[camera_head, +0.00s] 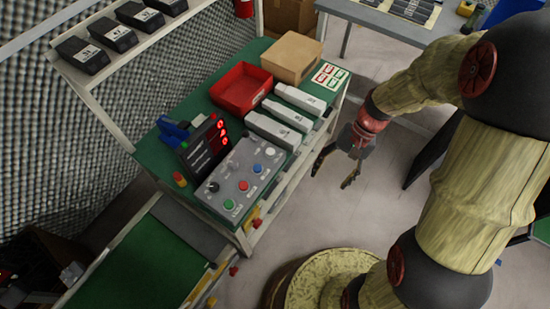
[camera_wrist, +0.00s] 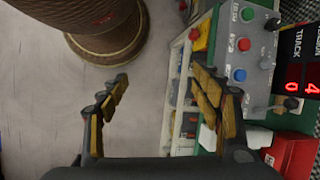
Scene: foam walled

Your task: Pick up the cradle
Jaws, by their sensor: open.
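I cannot tell for sure which thing is the cradle. A small blue object (camera_head: 173,131) stands at the left of the green bench top, behind the black display with red digits (camera_head: 205,147), which partly hides it. Several long white blocks (camera_head: 272,131) with labels lie along the bench's right edge. My gripper (camera_head: 331,179) is open and empty, over the floor to the right of the bench, apart from everything on it. In the wrist view its fingers (camera_wrist: 157,86) are spread, with the floor and the bench's side beyond them.
A grey button panel (camera_head: 242,179) lies at the bench's front. A red tray (camera_head: 241,88) and a cardboard box (camera_head: 291,57) are farther back. A shelf with black bins (camera_head: 114,34) overhangs the bench's left side. The floor (camera_head: 380,220) beside my gripper is clear.

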